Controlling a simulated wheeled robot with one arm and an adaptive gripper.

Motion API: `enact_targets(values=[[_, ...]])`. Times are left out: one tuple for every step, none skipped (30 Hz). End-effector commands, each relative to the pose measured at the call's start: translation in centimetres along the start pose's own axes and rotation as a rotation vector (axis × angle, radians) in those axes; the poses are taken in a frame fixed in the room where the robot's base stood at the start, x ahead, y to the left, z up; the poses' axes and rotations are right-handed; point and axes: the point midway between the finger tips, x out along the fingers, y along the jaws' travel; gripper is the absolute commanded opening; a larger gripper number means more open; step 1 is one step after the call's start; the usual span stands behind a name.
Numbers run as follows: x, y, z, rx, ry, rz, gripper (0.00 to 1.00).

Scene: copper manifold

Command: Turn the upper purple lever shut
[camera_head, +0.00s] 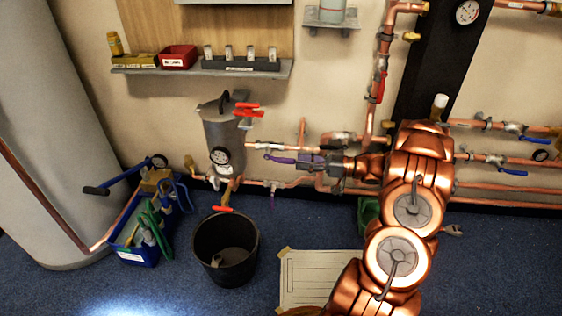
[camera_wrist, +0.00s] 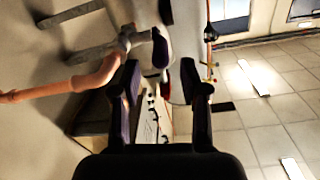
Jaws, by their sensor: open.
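The upper purple lever (camera_head: 279,159) sits on a copper pipe to the right of the grey canister in the head view. It points left, roughly level. My gripper (camera_head: 312,161) is just right of the lever, coming in from the right. In the wrist view, my gripper (camera_wrist: 160,75) has its two dark fingers apart. A purple end, likely the lever (camera_wrist: 161,50), shows beyond the gap between the fingertips. I cannot tell whether a finger touches it. The lever's valve body is partly hidden by my gripper in the head view.
A grey canister (camera_head: 222,135) with a gauge and red handles stands left of the lever. Copper pipes with blue levers (camera_head: 512,172) run to the right. Below are a black bucket (camera_head: 226,258) and a blue tool crate (camera_head: 133,256). A shelf (camera_head: 200,71) hangs above.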

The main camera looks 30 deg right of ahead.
Motion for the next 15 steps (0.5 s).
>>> enact_targets(values=[[0.9,0.0,0.1,0.000,-0.001,-0.004,0.44],[1.4,-0.1,0.2,0.000,-0.003,-0.006,0.44],[2.2,-0.1,0.2,-0.001,-0.004,-0.008,0.44],[2.7,-0.1,0.2,-0.001,-0.005,-0.010,0.44],[3.2,-0.1,0.2,-0.002,-0.005,-0.010,0.44],[3.8,-0.1,0.2,-0.002,-0.005,-0.010,0.44],[4.3,-0.1,0.2,-0.002,-0.005,-0.011,0.44],[4.7,-0.1,0.2,-0.002,-0.005,-0.011,0.44],[5.2,-0.2,0.3,-0.002,-0.005,-0.011,0.44],[5.5,-0.2,0.3,-0.002,-0.004,-0.012,0.44],[5.8,-0.2,0.3,-0.002,-0.004,-0.011,0.44],[6.2,-0.2,0.2,-0.001,-0.003,-0.010,0.44],[6.4,-0.2,0.2,-0.001,-0.003,-0.010,0.44],[6.6,-0.2,0.2,-0.001,-0.003,-0.010,0.44],[6.8,-0.2,0.2,0.000,-0.003,-0.010,0.44]])
